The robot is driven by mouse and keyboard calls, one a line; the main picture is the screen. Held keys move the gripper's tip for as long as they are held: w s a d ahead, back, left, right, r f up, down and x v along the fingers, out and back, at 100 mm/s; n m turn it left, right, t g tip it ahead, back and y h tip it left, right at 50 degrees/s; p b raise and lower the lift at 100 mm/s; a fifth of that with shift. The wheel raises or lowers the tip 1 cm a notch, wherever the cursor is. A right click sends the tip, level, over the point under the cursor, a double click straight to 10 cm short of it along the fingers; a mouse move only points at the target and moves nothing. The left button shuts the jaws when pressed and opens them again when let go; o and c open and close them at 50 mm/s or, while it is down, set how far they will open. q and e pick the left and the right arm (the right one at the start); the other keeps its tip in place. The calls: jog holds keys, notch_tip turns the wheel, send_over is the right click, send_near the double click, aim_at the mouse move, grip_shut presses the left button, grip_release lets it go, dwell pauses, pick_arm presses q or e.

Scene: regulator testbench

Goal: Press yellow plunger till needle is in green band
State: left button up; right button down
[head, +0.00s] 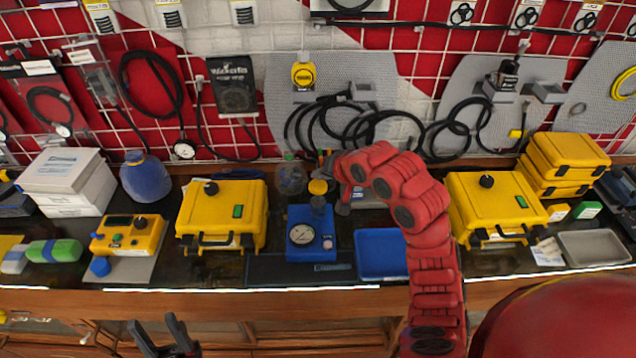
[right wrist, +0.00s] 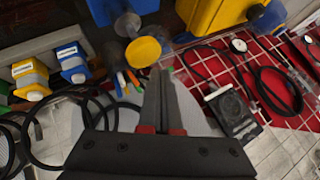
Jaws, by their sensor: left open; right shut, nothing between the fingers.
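The blue regulator box (head: 311,248) stands on the bench with a round white gauge (head: 301,234) on its front. The gauge is too small to read its needle or a green band. The yellow plunger (head: 318,187) tops a post on the box; its yellow disc also shows in the right wrist view (right wrist: 143,51). My right gripper (head: 328,163) is shut and empty, just behind and above the plunger. In the right wrist view its fingertips (right wrist: 162,72) are beside the disc, seemingly apart from it. My left gripper (head: 160,328) is open and empty, low in front of the bench.
A yellow case (head: 222,217) stands left of the regulator and another yellow case (head: 493,205) to the right. A blue tray (head: 381,254) lies beside the regulator. A clear bottle (head: 291,178) stands behind it. Black hoses (head: 350,122) hang on the back wall.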

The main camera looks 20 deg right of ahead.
aim_at(319, 186)
jog(key=shift+f, duration=0.1)
jog(key=shift+f, duration=0.3)
jog(key=shift+f+b, duration=0.75)
jog(key=shift+f, duration=0.85)
dwell(1.3)
dwell(0.4)
jog(key=shift+r+p, duration=1.2)
jog(key=shift+r, duration=0.85)
jog(key=shift+r+p, duration=0.35)
jog(key=shift+r, duration=0.2)
jog(key=shift+r+p, duration=0.95)
jog(key=shift+r, duration=0.95)
